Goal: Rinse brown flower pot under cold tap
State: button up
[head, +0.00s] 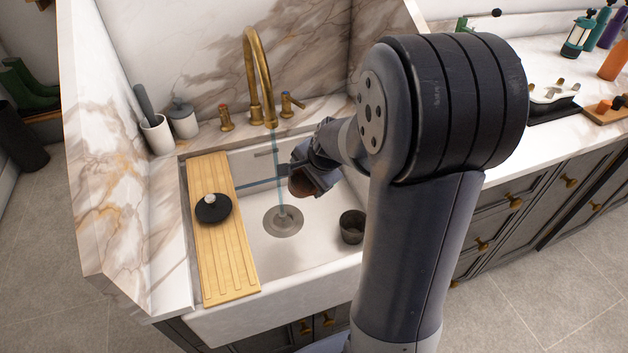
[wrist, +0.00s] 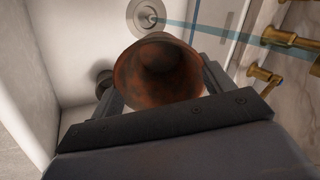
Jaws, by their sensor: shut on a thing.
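The brown flower pot (wrist: 158,72) is held between the two fingers of my gripper (wrist: 160,98), with its open mouth facing the wrist camera. In the head view my gripper (head: 316,172) holds the pot (head: 300,182) inside the sink, above its floor and just right of the water stream (head: 278,172). The brass tap (head: 262,85) is running, and its thin stream falls onto the drain (head: 283,221). In the wrist view the stream (wrist: 210,33) passes beyond the pot, apart from it. The tap has a red-marked handle (head: 225,117) and a blue-marked handle (head: 290,104).
A wooden draining board (head: 218,250) with a black round object (head: 213,208) spans the sink's left side. A dark cup (head: 352,226) stands on the sink (head: 315,250) floor at the right. A white holder (head: 157,134) and a lidded jar (head: 183,119) stand behind left.

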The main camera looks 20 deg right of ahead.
jog(key=w+a+f+p, duration=0.1)
jog(key=w+a, duration=0.1)
jog(key=w, duration=0.6)
jog(key=shift+w+f+p, duration=0.3)
jog(key=shift+f+p, duration=0.05)
jog(key=shift+p, duration=0.05)
dwell(0.5)
jog(key=shift+w+d, duration=0.15)
jog(key=shift+d, duration=0.4)
jog(key=shift+a, duration=0.1)
jog(key=shift+a, duration=0.5)
jog(key=shift+d, duration=0.2)
jog(key=shift+d, duration=0.4)
